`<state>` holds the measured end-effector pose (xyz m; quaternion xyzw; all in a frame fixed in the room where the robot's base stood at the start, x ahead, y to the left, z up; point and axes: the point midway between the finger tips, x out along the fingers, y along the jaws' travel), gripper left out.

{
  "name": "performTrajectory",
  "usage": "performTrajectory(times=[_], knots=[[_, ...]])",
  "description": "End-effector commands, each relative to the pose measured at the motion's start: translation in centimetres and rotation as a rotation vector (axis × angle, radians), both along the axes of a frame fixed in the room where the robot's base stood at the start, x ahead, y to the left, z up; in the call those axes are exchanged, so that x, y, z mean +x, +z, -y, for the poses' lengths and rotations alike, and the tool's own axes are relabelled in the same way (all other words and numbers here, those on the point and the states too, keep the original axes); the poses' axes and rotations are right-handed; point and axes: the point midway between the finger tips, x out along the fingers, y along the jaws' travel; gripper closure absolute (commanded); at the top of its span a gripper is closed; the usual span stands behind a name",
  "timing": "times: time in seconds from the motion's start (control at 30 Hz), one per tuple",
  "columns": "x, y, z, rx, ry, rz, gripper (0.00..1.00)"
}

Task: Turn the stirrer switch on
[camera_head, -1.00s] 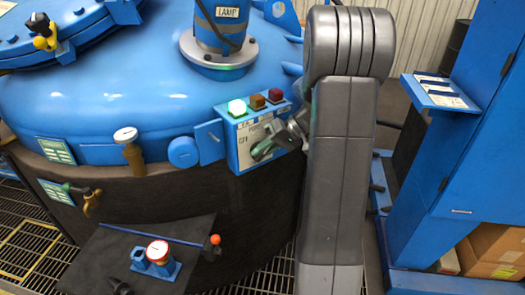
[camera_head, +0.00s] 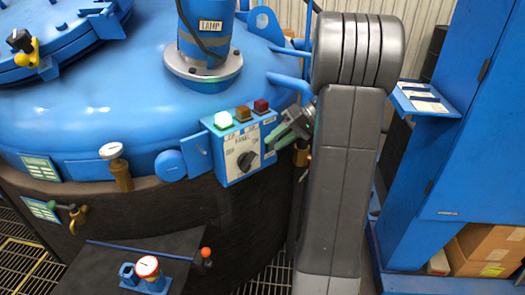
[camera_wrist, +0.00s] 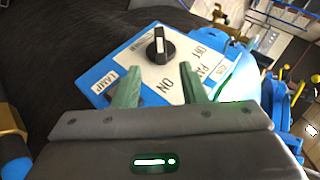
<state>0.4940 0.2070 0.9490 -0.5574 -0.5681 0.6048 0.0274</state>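A blue control box (camera_head: 225,172) with a white face is mounted on the side of the blue furnace. Its black rotary knob (camera_head: 246,160) sits in the middle of the face. In the wrist view the knob (camera_wrist: 160,46) has a white pointer line, with ON and OFF labels on the face around it. My gripper (camera_head: 284,134) is just right of the box in the head view. In the wrist view its green fingers (camera_wrist: 158,88) are apart, with nothing between them, and the knob stands beyond the tips. The fingers appear clear of the knob.
On top of the box a green light (camera_head: 223,119) is lit; an amber light (camera_head: 243,113) and a red light (camera_head: 261,106) look dark. A lamp column (camera_head: 207,45) rises behind. A blue cabinet (camera_head: 480,130) stands at the right.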

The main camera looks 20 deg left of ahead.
Motion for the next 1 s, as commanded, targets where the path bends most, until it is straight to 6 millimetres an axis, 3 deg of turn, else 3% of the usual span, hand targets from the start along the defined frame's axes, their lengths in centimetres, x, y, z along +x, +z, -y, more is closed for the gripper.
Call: performTrajectory(times=[0.23, 0.63, 0.77, 1.0], knots=[[1.1, 1.8, 1.9, 0.000, -0.001, -0.001, 0.62], [1.1, 1.9, 2.0, 0.000, -0.001, -0.001, 0.62], [0.8, 1.4, 1.5, 0.000, 0.001, -0.003, 0.62], [-0.8, -1.3, -1.3, 0.000, 0.002, -0.004, 0.62]])
